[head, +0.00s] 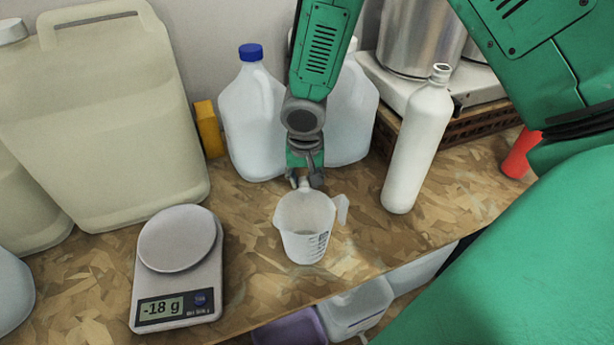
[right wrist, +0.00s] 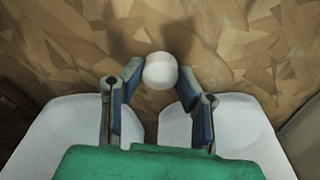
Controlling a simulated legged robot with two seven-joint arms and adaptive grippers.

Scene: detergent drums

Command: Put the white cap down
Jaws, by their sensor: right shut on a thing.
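The white cap (right wrist: 160,71) is between the fingertips of my right gripper (right wrist: 160,84) in the right wrist view, with the wooden board behind it. In the head view my right gripper (head: 305,181) points down just behind the measuring jug, and a small part of the cap (head: 305,186) shows at its fingertips. The gripper is shut on the cap. I cannot tell whether the cap touches the board. A tall white bottle (head: 416,145) with an open, uncapped neck stands to the right. My left gripper is not in view.
A clear measuring jug (head: 305,228) stands right in front of the gripper. Translucent jugs (head: 250,120) (head: 350,115) stand close behind it. A scale (head: 178,265) reading -18 g and large beige canisters (head: 105,120) are at left. The board (head: 250,215) is bare between scale and jug.

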